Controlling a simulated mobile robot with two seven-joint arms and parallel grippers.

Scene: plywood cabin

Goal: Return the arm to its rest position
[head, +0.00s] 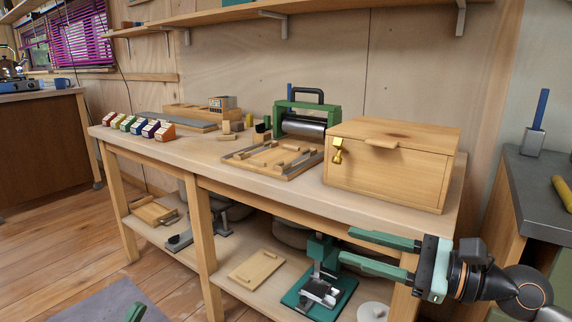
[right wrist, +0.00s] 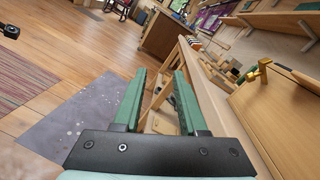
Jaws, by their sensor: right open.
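My right arm comes in from the lower right in the head view. Its green-fingered right gripper (head: 346,246) is open and empty, in front of the workbench's right end and below its top. In the right wrist view the two fingers (right wrist: 159,76) stand apart with nothing between them. A small green tip (head: 136,312) at the bottom edge of the head view looks like part of my left gripper. The rest of it is out of view.
The workbench (head: 262,180) bears a wooden box (head: 385,180) with a brass latch, a green roller press (head: 305,118) and several small coloured blocks. Its lower shelf holds a green-based device (head: 318,290) near my right fingers. A dark counter (head: 535,190) stands at right. Open floor lies at left.

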